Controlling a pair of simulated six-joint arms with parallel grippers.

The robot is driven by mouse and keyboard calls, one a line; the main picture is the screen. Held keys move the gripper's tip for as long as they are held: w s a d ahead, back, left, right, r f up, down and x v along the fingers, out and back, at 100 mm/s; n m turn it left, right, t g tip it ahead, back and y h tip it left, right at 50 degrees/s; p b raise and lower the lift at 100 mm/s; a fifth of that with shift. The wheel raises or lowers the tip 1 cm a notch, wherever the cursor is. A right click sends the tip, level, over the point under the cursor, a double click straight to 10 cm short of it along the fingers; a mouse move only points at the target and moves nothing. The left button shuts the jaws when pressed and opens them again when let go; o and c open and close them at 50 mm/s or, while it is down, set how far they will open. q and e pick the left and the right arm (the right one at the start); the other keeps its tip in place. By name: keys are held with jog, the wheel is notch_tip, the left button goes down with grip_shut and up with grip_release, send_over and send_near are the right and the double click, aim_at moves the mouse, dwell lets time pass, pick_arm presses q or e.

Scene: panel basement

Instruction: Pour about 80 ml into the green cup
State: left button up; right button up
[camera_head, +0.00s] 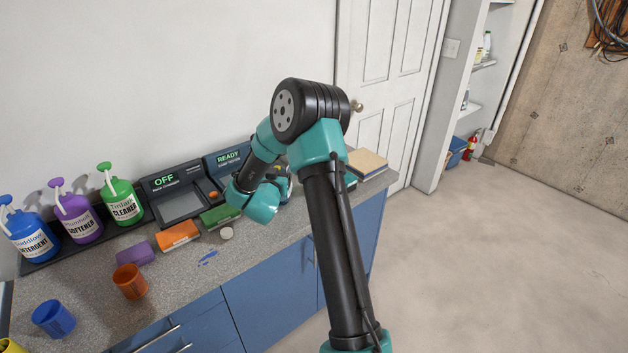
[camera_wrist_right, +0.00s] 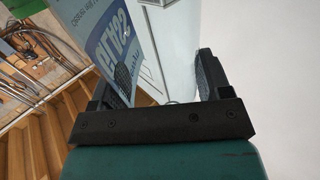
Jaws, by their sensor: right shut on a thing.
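The container's top and contents do not show there. In the head view my right arm reaches over the counter, and its links mostly hide the gripper and what it holds. No green cup is visible. A blue cup (camera_head: 54,318), an orange cup (camera_head: 130,281) and part of a yellow cup (camera_head: 10,346) stand at the left of the counter. My left gripper is out of view.
Blue, purple and green (camera_head: 121,202) pump bottles stand at the back left of the counter (camera_head: 195,290). Purple, orange (camera_head: 178,235) and green blocks lie before a device reading OFF (camera_head: 172,192). A small round white item (camera_head: 226,233) sits near blue marks (camera_head: 208,258).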

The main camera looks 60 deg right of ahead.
jog(key=x, duration=0.4)
jog(key=shift+s+f, duration=0.1)
jog(key=shift+s, duration=0.1)
